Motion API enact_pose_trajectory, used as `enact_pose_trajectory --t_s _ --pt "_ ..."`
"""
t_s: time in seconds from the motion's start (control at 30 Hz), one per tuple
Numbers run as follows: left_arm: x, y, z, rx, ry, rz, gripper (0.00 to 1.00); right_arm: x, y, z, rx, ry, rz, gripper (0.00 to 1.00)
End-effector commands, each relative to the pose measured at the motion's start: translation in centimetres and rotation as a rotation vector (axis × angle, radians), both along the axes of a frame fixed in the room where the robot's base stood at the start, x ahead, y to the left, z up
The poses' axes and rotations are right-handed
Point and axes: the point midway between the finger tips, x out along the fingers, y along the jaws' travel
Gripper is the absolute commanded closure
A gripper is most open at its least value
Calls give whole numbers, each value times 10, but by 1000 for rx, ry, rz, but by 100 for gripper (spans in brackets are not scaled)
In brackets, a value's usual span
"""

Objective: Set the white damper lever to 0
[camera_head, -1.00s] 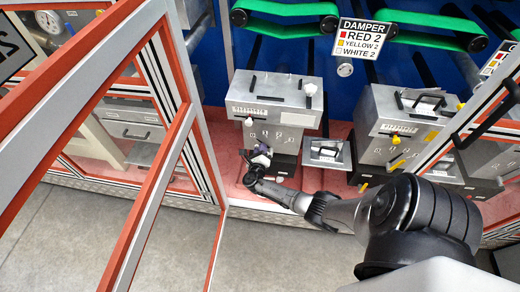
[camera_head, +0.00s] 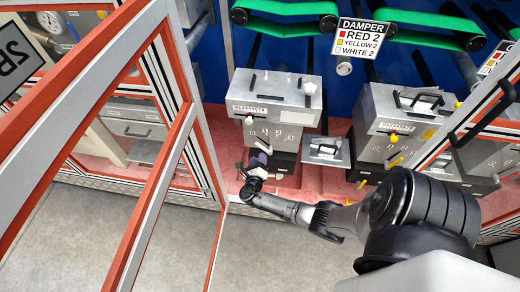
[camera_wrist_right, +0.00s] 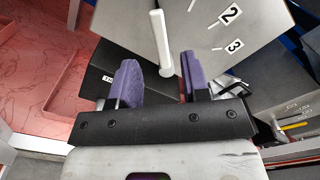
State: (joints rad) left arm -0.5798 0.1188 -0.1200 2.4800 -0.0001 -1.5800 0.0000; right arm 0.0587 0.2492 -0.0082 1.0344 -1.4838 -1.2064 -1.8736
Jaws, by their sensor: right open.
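The white damper lever shows in the right wrist view (camera_wrist_right: 160,42) as a white rod on a grey panel, with the numbers 2 and 3 to its right. My right gripper (camera_head: 252,163) is below and in front of that box. In the wrist view its two purple fingers (camera_wrist_right: 160,79) stand apart, open and empty. The rod's lower end appears between them in the picture; I cannot tell the depth gap. My left gripper is not in view.
A sign (camera_head: 359,39) reads DAMPER, RED 2, YELLOW 2, WHITE 2. A second grey box (camera_head: 400,110) with yellow levers stands to the right, with a small plate (camera_head: 326,152) between the boxes. An orange-and-grey framed door (camera_head: 165,205) stands at left. The floor in front is clear.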

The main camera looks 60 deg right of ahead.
Motion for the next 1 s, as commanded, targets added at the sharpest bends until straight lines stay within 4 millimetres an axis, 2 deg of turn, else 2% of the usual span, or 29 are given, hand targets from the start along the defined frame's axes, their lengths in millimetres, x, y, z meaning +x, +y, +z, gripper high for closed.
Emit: enact_pose_trajectory --t_s 0.03,0.2,0.4,0.6,1.0 --pt "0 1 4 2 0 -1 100 -3 11 1 3 2 2 57" --pt "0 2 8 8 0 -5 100 -11 38 1 2 2 1 57" --pt "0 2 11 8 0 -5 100 -17 59 0 0 1 1 57" --pt "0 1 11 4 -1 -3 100 -19 66 0 0 1 0 57" --pt "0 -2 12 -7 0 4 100 -19 67 0 0 1 0 57"
